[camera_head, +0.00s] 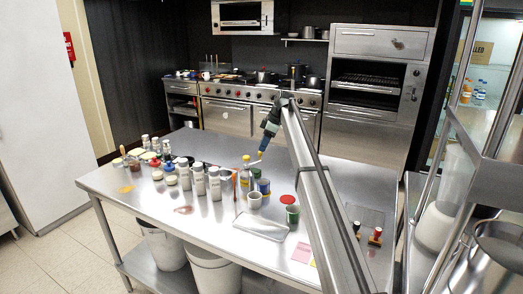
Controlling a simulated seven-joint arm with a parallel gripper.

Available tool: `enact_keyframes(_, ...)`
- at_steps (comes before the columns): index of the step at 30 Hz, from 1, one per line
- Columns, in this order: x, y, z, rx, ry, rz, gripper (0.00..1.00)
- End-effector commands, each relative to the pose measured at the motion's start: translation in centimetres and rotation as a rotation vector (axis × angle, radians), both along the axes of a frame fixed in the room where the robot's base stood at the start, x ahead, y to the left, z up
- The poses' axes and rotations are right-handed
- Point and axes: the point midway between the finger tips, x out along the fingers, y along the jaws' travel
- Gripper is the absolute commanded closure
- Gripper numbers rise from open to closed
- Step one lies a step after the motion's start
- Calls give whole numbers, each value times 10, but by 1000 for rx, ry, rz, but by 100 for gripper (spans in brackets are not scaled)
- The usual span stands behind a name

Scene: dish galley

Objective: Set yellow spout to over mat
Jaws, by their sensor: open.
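A clear bottle with a yellow top (246,158) stands upright among jars at the middle of the steel table; this yellow top may be the spout, but it is too small to be sure. A small pink flat square (302,253) lies near the table's front edge beside my arm; I cannot tell whether it is the mat. A yellow edge shows next to it, partly hidden by my arm. My gripper (260,158) hangs over the table just right of the bottle's top. It is open; its fingertips are tiny here, and I see nothing held.
Several pale jars (199,180) crowd the table's middle left. A white cup (254,200), a blue can (263,186) and a green can (292,214) stand near the bottle. A shallow metal tray (260,226) lies in front. Red-handled tools (375,237) stand at right. The table's back right is clear.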

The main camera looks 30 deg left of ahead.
Motion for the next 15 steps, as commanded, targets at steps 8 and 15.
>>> enact_keyframes(8,-4,10,-25,0,0,0,57)
enact_keyframes(15,-4,12,-30,0,-1,0,57)
